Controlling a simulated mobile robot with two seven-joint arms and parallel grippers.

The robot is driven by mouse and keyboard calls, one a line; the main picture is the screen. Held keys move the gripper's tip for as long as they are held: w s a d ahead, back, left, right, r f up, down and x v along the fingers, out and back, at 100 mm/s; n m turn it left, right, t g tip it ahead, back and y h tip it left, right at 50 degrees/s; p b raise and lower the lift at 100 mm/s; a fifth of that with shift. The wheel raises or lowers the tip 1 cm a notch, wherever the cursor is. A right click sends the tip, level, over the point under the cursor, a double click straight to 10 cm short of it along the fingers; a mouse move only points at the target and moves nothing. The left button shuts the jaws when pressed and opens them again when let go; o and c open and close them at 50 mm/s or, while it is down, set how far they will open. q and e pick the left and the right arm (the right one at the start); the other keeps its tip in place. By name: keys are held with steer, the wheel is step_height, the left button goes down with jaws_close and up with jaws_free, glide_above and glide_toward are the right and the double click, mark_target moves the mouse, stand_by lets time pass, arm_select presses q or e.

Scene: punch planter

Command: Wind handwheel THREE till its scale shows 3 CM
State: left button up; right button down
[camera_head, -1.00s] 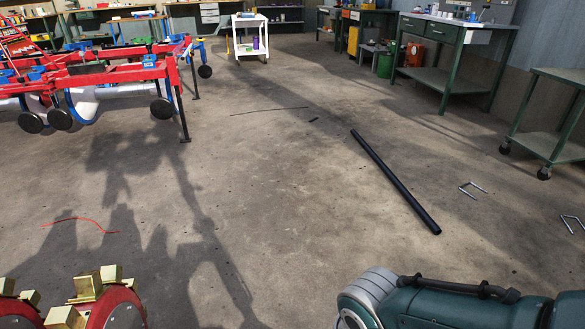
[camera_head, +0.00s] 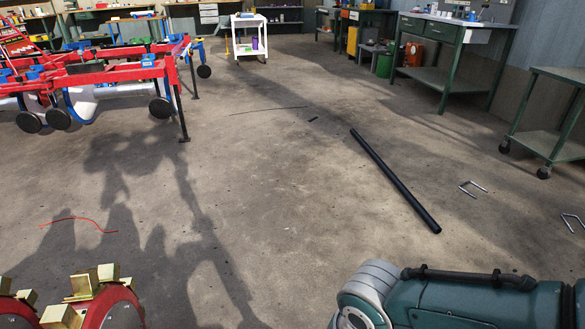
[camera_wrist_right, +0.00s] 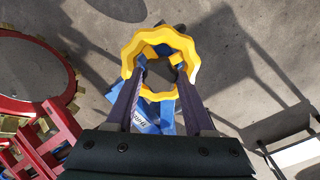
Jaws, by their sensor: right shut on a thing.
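In the right wrist view a yellow handwheel (camera_wrist_right: 132,55) with a wavy rim sits between the fingers of my right gripper (camera_wrist_right: 160,80). Blue parts show through and below the wheel, with a blue label (camera_wrist_right: 143,121) bearing white lettering too small to read. I cannot see a number on the wheel or read a scale. The head view shows neither gripper, only my teal right arm at the lower right.
Red wheels with brass blocks (camera_head: 98,297) stand at the lower left of the head view; one also shows in the right wrist view (camera_wrist_right: 70,65). A black pipe (camera_head: 395,181) lies on the open concrete floor. A red machine frame (camera_head: 110,75) stands at the left.

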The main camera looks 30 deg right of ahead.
steer(key=n, duration=0.3)
steer(key=shift+f+n+b, duration=0.1)
steer(key=shift+n+b, duration=0.3)
steer(key=n+b, duration=0.1)
steer(key=n, duration=0.2)
steer(key=shift+n, duration=0.3)
steer(key=n+b, duration=0.1)
steer(key=n, duration=0.2)
steer(key=shift+n, duration=0.4)
steer(key=n+b, duration=0.1)
steer(key=n, duration=0.3)
steer(key=shift+b, duration=0.3)
steer(key=n+b, duration=0.2)
steer(key=n, duration=0.1)
steer(key=shift+f, duration=0.15)
steer(key=n+b, duration=0.4)
steer(key=b, duration=0.1)
steer(key=shift+w+b, duration=0.15)
steer(key=shift+b, duration=0.15)
steer(key=shift+a+n+b, duration=0.1)
steer(key=shift+n+b, duration=0.7)
steer(key=shift+n, duration=0.3)
steer(key=shift+r+n+b, duration=0.25)
steer(key=shift+n+b, duration=0.15)
steer(key=shift+n, duration=0.3)
